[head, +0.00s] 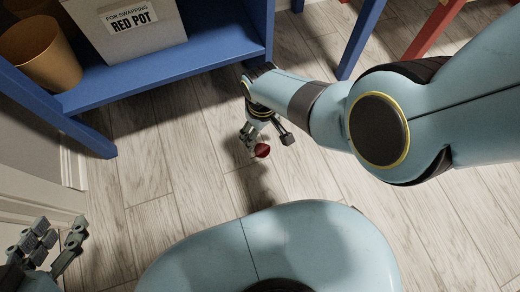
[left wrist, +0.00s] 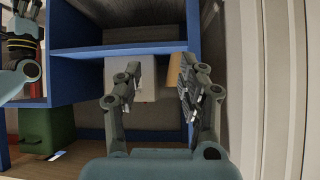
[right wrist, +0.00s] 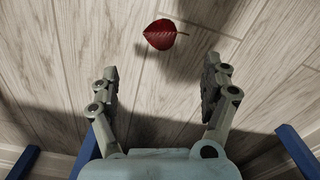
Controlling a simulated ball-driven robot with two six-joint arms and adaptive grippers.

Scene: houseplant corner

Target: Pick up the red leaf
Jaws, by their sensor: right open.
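The red leaf (head: 262,150) lies on the wooden floor in the head view, right by the fingers of my right gripper (head: 268,139). In the right wrist view the leaf (right wrist: 161,34) lies flat, beyond and between the open fingertips of my right gripper (right wrist: 160,75), touching neither finger. My right gripper is open and empty, pointing down at the floor. My left gripper (head: 56,243) is at the lower left of the head view, far from the leaf. In the left wrist view it (left wrist: 156,80) is open and empty, facing the blue shelf.
A blue shelf (head: 190,70) stands at the upper left, holding a white bin (head: 135,30) labelled "RED POT" and an orange-brown pot (head: 42,52). Blue and red furniture legs stand at the upper right. A green box (left wrist: 45,128) shows in the left wrist view. The floor around the leaf is clear.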

